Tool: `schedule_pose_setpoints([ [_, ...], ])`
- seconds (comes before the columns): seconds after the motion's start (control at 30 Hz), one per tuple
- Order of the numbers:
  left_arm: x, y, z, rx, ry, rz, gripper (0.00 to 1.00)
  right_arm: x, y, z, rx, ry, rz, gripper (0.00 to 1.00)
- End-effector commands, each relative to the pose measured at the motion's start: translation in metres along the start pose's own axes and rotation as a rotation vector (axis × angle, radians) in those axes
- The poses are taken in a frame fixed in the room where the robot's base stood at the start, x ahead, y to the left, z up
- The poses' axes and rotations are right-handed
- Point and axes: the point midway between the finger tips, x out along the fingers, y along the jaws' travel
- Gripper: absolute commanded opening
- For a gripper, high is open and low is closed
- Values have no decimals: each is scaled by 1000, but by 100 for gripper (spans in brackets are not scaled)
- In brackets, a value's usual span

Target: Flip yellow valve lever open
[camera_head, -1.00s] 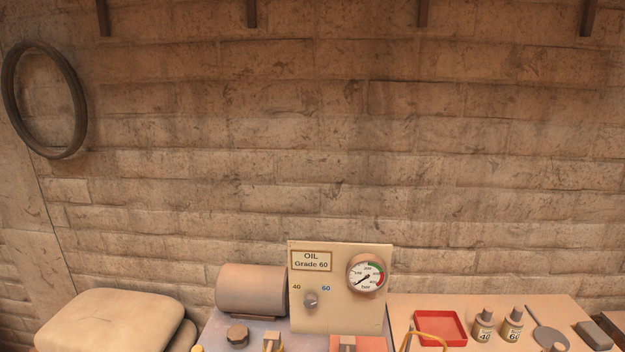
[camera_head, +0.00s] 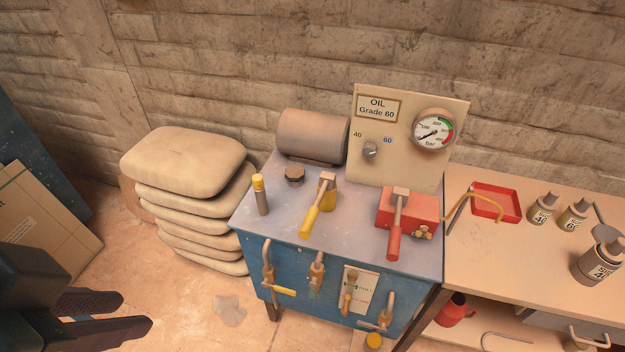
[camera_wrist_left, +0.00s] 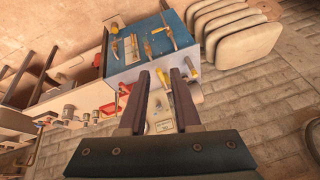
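A lever with a yellow handle (camera_head: 310,222) and a yellow base stands on the grey top of a blue cabinet (camera_head: 330,238). Its handle slants toward the front edge. Smaller yellow-handled fittings (camera_head: 285,291) are on the cabinet's blue front. My left gripper (camera_head: 135,310) is at the lower left, open and empty, well apart from the lever. In the left wrist view its two fingers (camera_wrist_left: 164,78) are spread, and a yellow handle shows beyond them. My right gripper is in neither view.
A red block with a red-handled lever (camera_head: 394,242) stands right of the yellow lever. A yellow-capped post (camera_head: 261,194) stands to its left. A panel with a gauge (camera_head: 433,133) rises behind. Stacked sacks (camera_head: 185,160) stand left of the cabinet. Floor before the sacks is mostly clear.

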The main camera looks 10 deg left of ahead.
Motion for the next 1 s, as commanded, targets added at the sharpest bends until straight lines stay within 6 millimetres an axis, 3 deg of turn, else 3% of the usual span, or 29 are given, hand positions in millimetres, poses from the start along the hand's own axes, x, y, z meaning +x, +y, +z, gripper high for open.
schedule_pose_setpoints([
  [0.03,38,2,10,35,22,-21,25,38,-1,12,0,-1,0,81],
  [0.27,116,-9,14,214,116,-135,0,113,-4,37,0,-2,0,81],
  [1.0,339,-30,31,838,278,-582,0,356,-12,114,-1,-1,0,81],
])
